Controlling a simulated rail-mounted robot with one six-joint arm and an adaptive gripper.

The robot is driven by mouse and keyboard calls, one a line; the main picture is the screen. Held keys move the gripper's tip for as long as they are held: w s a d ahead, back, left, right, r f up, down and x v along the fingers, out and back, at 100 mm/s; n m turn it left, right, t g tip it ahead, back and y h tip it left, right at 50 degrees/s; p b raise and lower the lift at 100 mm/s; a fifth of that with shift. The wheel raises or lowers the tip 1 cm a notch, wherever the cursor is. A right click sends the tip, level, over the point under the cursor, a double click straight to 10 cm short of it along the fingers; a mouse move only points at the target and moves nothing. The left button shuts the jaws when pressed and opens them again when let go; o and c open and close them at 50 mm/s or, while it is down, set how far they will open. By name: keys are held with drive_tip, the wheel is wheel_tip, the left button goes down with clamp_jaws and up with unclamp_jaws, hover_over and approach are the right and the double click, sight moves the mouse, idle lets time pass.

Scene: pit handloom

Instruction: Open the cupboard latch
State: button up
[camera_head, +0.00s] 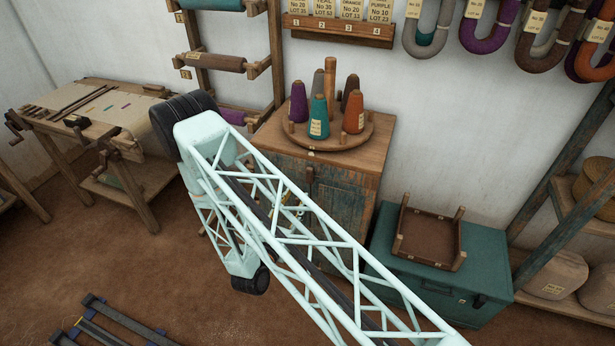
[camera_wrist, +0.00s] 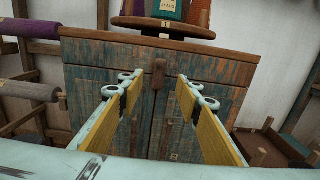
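The cupboard (camera_head: 345,205) is a weathered blue-green and brown wooden cabinet with two doors. The latch (camera_wrist: 159,72) is a small brown upright piece at the top of the seam between the doors, and the doors look closed. My gripper (camera_wrist: 160,82) is open, with its yellow-padded fingers apart on either side of the latch in the picture. Nothing is between the pads, and I cannot tell the remaining distance to the latch. In the head view my arm's lattice hides most of the gripper and part of the cupboard front.
A round wooden turntable (camera_head: 330,137) with several yarn cones stands on the cupboard. A green chest (camera_head: 440,285) with a brown tray (camera_head: 428,238) on it stands to the right. A workbench (camera_head: 95,115) is at left. Dark rails (camera_head: 120,320) lie on the floor.

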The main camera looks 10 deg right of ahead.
sight(309, 173)
drive_tip(key=shift+x, duration=6.5)
drive_tip(key=shift+r, duration=0.1)
drive_tip(key=c, duration=0.8)
